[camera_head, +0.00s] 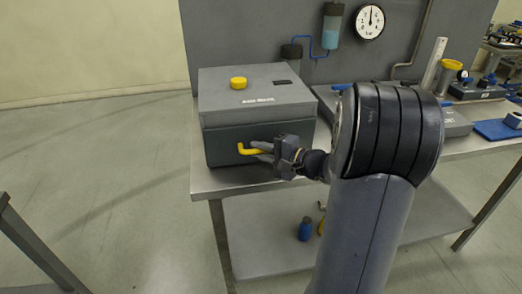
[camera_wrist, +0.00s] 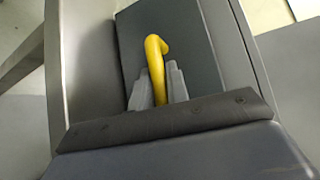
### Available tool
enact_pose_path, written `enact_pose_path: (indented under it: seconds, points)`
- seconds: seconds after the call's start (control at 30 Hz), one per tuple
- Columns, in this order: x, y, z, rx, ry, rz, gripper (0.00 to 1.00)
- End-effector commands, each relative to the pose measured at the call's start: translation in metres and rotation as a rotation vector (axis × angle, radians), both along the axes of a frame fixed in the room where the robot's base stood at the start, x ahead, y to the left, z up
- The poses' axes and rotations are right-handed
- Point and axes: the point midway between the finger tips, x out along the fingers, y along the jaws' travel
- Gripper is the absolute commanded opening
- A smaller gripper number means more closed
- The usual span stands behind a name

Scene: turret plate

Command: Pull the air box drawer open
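The air box (camera_head: 218,85) is a grey box with a yellow knob on its lid, standing at the left end of the bench. Its dark drawer front (camera_head: 222,146) looks flush with the box in the head view. The yellow drawer handle (camera_head: 246,150) sticks out from that front. My gripper (camera_head: 261,149) is at the handle, coming from the right. In the wrist view the handle (camera_wrist: 156,62) lies between my two grey fingers, which sit close against both sides of it. The handle's lower end is hidden by my gripper.
The metal bench top (camera_head: 208,184) has a narrow bare strip in front of the box. A grey back panel with a gauge (camera_head: 370,22) and a blue-filled cylinder (camera_head: 333,27) stands behind. Blue trays and tools lie to the right. A lower shelf holds a blue bottle (camera_head: 305,229).

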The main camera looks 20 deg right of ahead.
Motion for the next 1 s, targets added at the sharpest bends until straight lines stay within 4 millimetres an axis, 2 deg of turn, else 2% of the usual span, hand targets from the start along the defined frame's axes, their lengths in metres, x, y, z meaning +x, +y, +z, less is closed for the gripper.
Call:
enact_pose_path:
  seconds: [0.2,0.67,0.87,1.0]
  points:
    - [0.0,0.0,0.0,0.0,0.0,0.0,0.0]
    - [-0.003,0.0,-0.001,0.0,0.0,0.0,0.0]
    - [-0.025,0.004,-0.003,0.0,-0.001,-0.002,0.0]
    - [-0.053,0.009,-0.003,-0.002,-0.002,-0.004,0.0]
